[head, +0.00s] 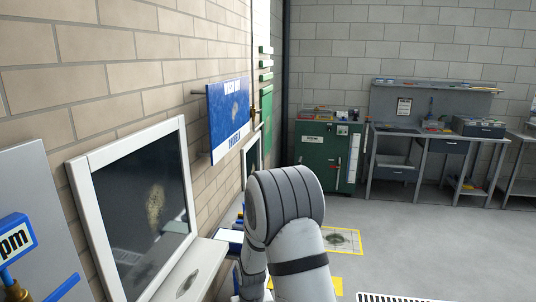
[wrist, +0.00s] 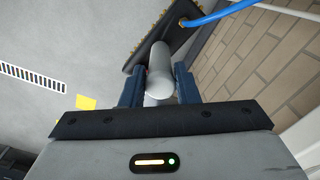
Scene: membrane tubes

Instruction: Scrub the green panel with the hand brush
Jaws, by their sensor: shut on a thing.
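The hand brush has a pale grey round handle (wrist: 159,72) and a dark flat head (wrist: 185,35) with yellowish bristle tips along its edge in the wrist view. My gripper (wrist: 159,90) is shut on the handle, with one dark finger on each side. In the head view my arm hides the gripper and brush. A narrow green panel (head: 267,112) is on the left brick wall, beyond the blue panel and seen at a steep angle. Its face is too small to judge. The brush is apart from any wall surface in the wrist view.
A white-framed dark pane (head: 120,190) with a tan stain and a stained blue panel (head: 229,115) are nearer on the wall. A green cabinet (head: 318,160) and workbenches stand behind. The floor at right is open.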

